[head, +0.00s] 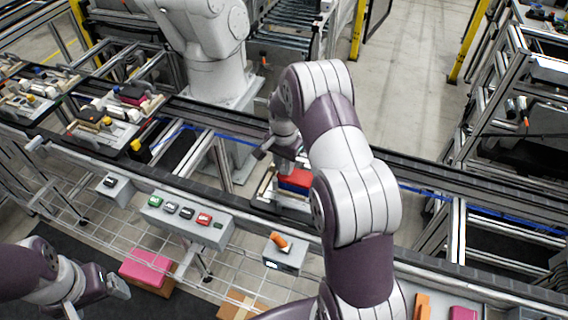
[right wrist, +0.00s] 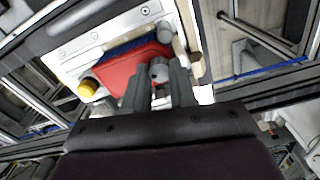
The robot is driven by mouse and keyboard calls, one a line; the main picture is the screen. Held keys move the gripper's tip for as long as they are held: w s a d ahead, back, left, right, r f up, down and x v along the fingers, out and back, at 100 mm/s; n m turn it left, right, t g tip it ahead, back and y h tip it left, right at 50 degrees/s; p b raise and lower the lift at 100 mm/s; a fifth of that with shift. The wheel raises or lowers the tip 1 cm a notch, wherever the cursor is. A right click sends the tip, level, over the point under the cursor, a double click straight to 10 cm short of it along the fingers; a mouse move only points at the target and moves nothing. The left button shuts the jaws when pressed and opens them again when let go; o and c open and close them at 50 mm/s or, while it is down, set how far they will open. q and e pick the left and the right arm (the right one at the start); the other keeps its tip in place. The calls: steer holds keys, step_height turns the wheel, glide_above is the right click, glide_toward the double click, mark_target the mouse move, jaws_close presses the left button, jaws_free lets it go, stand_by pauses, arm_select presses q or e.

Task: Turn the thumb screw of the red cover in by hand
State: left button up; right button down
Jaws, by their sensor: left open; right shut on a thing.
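The red cover (head: 296,180) lies on a pallet fixture on the conveyor, partly hidden by my right arm. In the right wrist view the red cover (right wrist: 118,72) sits on a pale metal plate (right wrist: 95,45). The grey thumb screw (right wrist: 158,70) stands at the cover's right end. My right gripper (right wrist: 157,84) is shut on the thumb screw, one finger on each side; in the head view this gripper (head: 286,168) points down over the cover. My left gripper (head: 118,286) is open and empty at the lower left, away from the conveyor.
A yellow knob (right wrist: 87,89) and a grey post (right wrist: 165,32) stand beside the cover. Other loaded pallets (head: 105,125) are on the conveyor at left. A button box (head: 185,212) is on the front rail. A pink box (head: 147,268) lies below.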

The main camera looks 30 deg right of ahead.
steer(key=shift+r+m, duration=0.1)
steer(key=shift+m, duration=0.4)
steer(key=c, duration=0.9)
jaws_free()
steer(key=shift+r, duration=0.1)
